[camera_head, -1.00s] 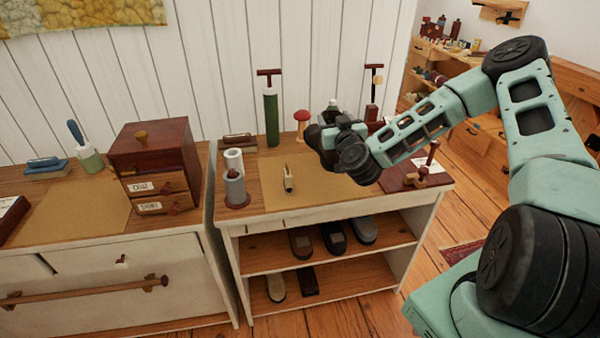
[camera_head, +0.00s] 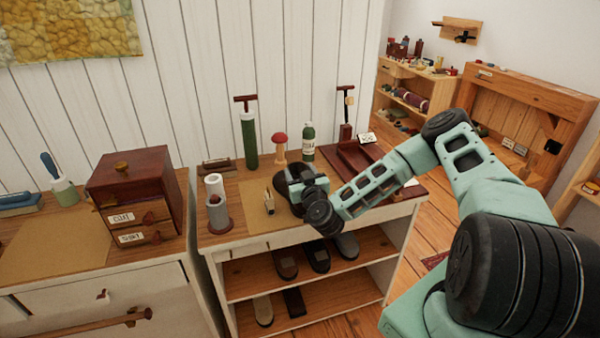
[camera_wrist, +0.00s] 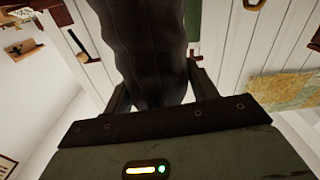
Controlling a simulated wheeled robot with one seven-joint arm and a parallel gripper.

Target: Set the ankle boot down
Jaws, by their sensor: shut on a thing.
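The ankle boot is dark brown to black. In the wrist view the boot (camera_wrist: 150,45) fills the upper middle, between the two fingers of my gripper (camera_wrist: 160,92). My gripper is shut on the boot above or at the tan mat (camera_head: 257,203) on the shoe cabinet top (camera_head: 215,240). Whether the boot touches the mat cannot be told.
A small clip-like item (camera_head: 268,200) stands left of the boot. Grey and white cylinders (camera_head: 217,212), a green pump (camera_head: 249,140), a red-topped mushroom form (camera_head: 280,146) and a green bottle (camera_head: 308,142) stand around. A dark red tray (camera_head: 358,158) lies right. Several shoes fill the shelves below.

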